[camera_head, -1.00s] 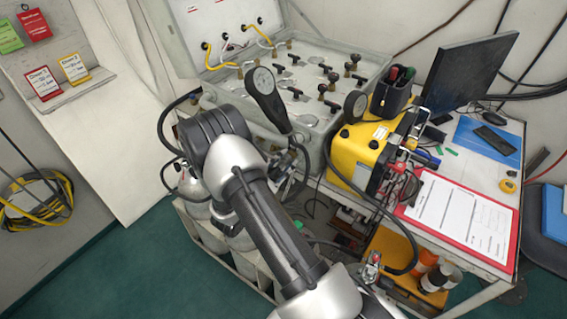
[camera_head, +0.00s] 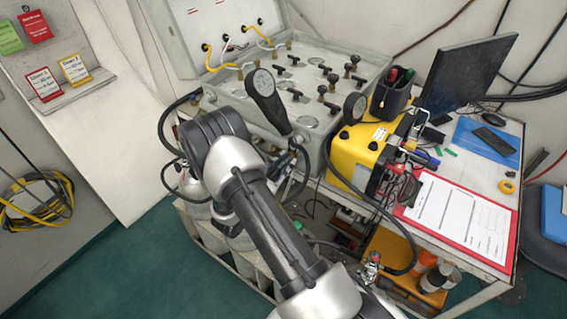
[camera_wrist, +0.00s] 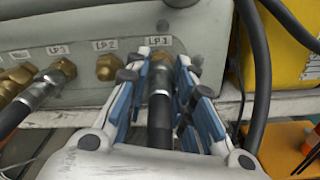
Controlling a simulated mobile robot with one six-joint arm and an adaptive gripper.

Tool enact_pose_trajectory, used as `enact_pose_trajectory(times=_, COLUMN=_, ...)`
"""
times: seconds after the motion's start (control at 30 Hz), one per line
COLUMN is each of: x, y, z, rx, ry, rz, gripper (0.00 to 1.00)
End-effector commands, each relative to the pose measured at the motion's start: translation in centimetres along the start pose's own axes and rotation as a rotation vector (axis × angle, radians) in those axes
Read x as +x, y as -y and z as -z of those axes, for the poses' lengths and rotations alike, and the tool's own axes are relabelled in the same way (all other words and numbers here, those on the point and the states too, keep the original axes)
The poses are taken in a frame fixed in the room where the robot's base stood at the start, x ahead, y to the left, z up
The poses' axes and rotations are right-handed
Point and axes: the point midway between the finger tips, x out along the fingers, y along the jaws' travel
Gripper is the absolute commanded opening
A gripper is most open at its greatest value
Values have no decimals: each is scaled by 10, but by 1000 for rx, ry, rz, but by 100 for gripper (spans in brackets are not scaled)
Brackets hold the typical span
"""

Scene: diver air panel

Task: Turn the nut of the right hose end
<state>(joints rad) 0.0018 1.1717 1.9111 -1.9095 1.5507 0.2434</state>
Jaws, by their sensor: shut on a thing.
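The finger pads cover the nut's sides. The hose runs down between the fingers toward my palm. In the head view my arm hides the gripper and the nut.
Left of the gripper, a bare brass fitting (camera_wrist: 108,67) sits at LP 2, and another hose end (camera_wrist: 48,84) is at LP 3. A thick black hose (camera_wrist: 256,75) hangs close on the right. The yellow case (camera_head: 355,155) stands beside the panel (camera_head: 310,75).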

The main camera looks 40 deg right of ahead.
Motion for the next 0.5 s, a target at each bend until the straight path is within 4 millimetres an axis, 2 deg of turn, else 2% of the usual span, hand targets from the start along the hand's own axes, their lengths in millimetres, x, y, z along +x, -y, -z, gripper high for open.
enact_pose_trajectory(times=0.5, x=0, y=0, z=-1, rx=-488, ry=-1, rz=4, gripper=0)
